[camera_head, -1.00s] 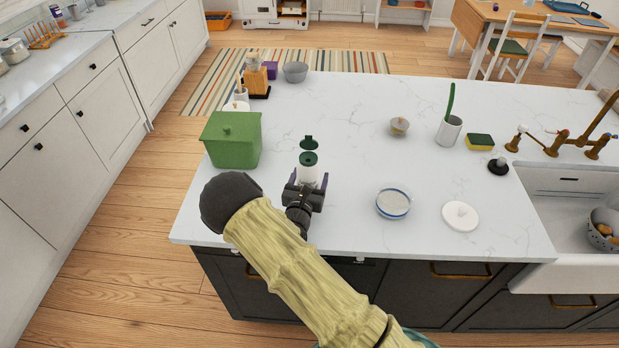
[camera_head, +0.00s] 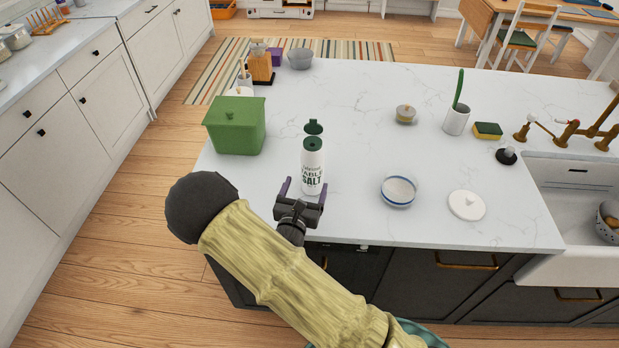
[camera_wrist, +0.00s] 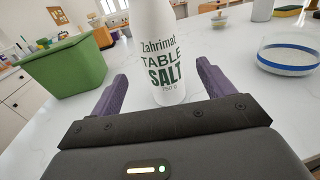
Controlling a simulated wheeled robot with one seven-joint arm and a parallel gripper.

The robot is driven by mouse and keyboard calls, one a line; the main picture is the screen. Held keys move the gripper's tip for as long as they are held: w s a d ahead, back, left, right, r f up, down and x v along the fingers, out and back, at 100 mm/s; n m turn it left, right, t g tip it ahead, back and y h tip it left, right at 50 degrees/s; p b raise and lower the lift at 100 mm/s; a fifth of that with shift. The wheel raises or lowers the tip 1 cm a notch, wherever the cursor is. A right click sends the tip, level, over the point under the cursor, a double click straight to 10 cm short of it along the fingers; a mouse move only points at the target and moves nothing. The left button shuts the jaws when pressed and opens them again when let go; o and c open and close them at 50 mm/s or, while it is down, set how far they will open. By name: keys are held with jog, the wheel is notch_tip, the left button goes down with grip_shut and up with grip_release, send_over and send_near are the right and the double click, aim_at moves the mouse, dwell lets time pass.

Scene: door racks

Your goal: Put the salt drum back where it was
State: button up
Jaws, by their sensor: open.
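The salt drum (camera_head: 312,168) is a white cylinder with green lettering and an open green flip lid. It stands upright on the white marbled counter, near its front edge. In the wrist view the drum (camera_wrist: 159,55) stands just beyond and between the finger ends, with its label facing me. My gripper (camera_head: 303,189) is open, its purple fingers spread, just in front of the drum and not closed on it. The fingers also show at either side in the wrist view (camera_wrist: 161,88). The top of the drum is cut off in the wrist view.
A green lidded bin (camera_head: 236,125) stands left of the drum. A glass bowl with a blue band (camera_head: 398,191) and a white lid (camera_head: 466,205) lie to the right. The counter (camera_head: 350,110) behind the drum is clear. A sink (camera_head: 575,190) is at far right.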

jog(key=shift+s+a, duration=0.2)
jog(key=shift+s, duration=0.95)
